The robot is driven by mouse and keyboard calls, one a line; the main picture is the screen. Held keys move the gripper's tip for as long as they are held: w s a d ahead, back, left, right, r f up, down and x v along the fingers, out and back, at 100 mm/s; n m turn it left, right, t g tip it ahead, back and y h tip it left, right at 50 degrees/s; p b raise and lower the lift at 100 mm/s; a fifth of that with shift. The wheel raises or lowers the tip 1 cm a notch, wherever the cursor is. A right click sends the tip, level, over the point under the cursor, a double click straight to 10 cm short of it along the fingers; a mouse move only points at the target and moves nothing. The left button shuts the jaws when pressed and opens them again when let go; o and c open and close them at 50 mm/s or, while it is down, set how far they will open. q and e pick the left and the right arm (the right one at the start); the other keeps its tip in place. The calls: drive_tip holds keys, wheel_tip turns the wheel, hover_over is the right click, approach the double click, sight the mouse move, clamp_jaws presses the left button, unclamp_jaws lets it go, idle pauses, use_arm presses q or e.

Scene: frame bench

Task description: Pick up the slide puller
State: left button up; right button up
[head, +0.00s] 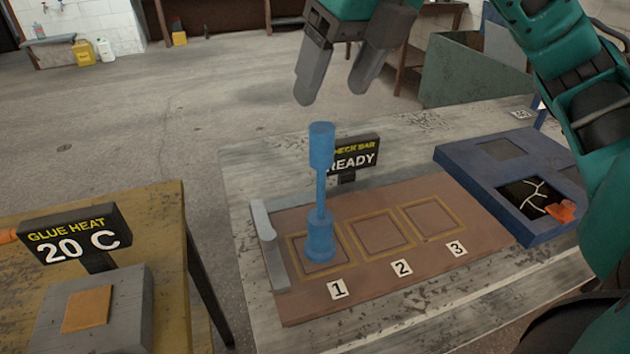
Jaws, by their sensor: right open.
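The slide puller (320,190) appears to be the blue tool with a thick top, a thin shaft and a wide round base. It stands upright on the square marked 1 of the brown board (300,305). My right gripper (334,96) is open and empty, with its fingers pointing down. In the picture its fingertips are just above the tool's top and apart from it. How far they are from it in depth I cannot tell. My left gripper is not in view.
A "READY" sign (352,160) stands behind the tool. A grey bar (268,245) lines the board's left edge. A blue tray (470,165) holds dark cracked panels and an orange piece (562,211). A "20 C" sign (75,238) and grey block (125,310) are at left.

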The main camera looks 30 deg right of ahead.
sight(324, 128)
drive_tip(key=shift+h, duration=0.6)
drive_tip(key=w+f, duration=0.1)
drive_tip(key=w+d+f+b, duration=0.1)
drive_tip(key=f, duration=0.1)
drive_tip(key=w+d+f+b, duration=0.1)
drive_tip(key=f, duration=0.1)
drive_tip(key=shift+w+d+f, duration=0.15)
drive_tip(key=shift+f, duration=0.05)
drive_tip(key=shift+x, duration=3)
drive_tip(key=shift+w, duration=0.15)
drive_tip(key=shift+t, duration=0.3)
clamp_jaws()
drive_tip(key=shift+r, duration=0.15)
